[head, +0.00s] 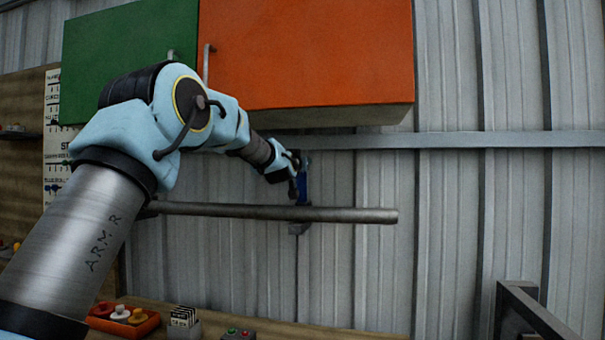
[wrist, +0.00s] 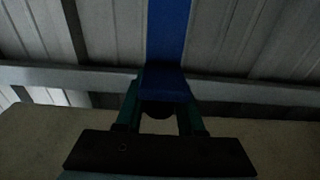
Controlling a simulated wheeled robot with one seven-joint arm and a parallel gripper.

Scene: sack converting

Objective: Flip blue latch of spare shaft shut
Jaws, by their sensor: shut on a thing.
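The spare shaft (head: 350,215) is a long grey bar held level along the corrugated wall. The blue latch (head: 303,185) stands upright above the shaft, near a bracket (head: 298,229) on the wall. My gripper (head: 296,182) is at the latch, just above the shaft. In the wrist view the blue latch (wrist: 168,35) runs up from between the fingers of my gripper (wrist: 162,98), which are shut on it. The latch's lower end and pivot are hidden by my gripper and the shaft.
A green cabinet (head: 120,50) and an orange cabinet (head: 310,55) hang above my arm. A bench below bears an orange tray (head: 135,328) and a small button box (head: 238,334). A dark metal frame (head: 525,310) stands at lower right. The wall right of the shaft is clear.

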